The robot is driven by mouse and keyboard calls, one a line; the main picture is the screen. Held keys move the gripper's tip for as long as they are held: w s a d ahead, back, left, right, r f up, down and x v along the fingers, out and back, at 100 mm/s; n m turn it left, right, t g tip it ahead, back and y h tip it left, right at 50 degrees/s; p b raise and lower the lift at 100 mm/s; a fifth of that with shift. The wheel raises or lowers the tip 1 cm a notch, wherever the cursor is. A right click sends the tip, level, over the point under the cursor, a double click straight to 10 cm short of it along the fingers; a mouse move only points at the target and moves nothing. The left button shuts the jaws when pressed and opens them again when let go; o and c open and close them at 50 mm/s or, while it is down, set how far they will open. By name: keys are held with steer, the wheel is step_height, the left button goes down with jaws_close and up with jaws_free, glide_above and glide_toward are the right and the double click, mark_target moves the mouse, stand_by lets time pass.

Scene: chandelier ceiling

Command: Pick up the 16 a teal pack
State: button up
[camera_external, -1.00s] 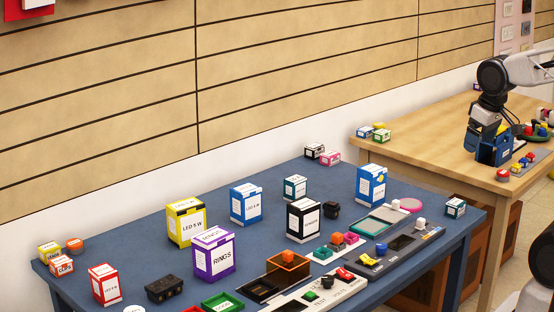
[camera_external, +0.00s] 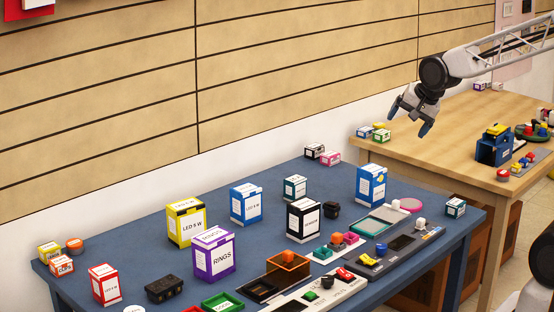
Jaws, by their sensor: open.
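Two small teal packs with white labels are on the blue table. One teal pack (camera_external: 294,187) stands at the back middle, between a blue box and a black box. The other teal pack (camera_external: 455,208) stands near the right end of the table. Their print is too small to read, so I cannot tell which is the 16 A one. My gripper (camera_external: 409,120) is open and empty, its fingers spread and pointing down.
Taller boxes, such as a blue box (camera_external: 371,186), a black box (camera_external: 303,220) and a purple box (camera_external: 213,254), stand around the blue table (camera_external: 150,240). Low trays line its front right. A wooden table (camera_external: 440,150) behind holds a blue caddy (camera_external: 494,148) and small boxes.

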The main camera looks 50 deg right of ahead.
steer(key=w+f+m+t, duration=0.1)
steer(key=w+f+m, duration=0.1)
steer(key=w+m, duration=0.3)
steer(key=w+f+m+t, duration=0.1)
steer(key=w+f+m, duration=0.15)
steer(key=w, duration=0.45)
steer(key=m+t, duration=0.4)
steer(key=m, duration=0.7)
glide_toward(300, 182)
step_height(300, 182, up, 5)
steer(key=w+f+m, duration=0.1)
steer(key=f+m, duration=0.1)
steer(key=w+f+m+t, duration=0.1)
steer(key=f+m, duration=0.1)
steer(key=f, duration=0.1)
steer(key=w+f+m, duration=0.1)
steer(key=f+m, duration=0.1)
steer(key=f, duration=0.1)
steer(key=shift+w, duration=0.35)
steer(key=shift+w, duration=0.15)
steer(key=shift+x, duration=1.15)
steer(key=shift+w, duration=0.1)
steer(key=shift+x, duration=2.5)
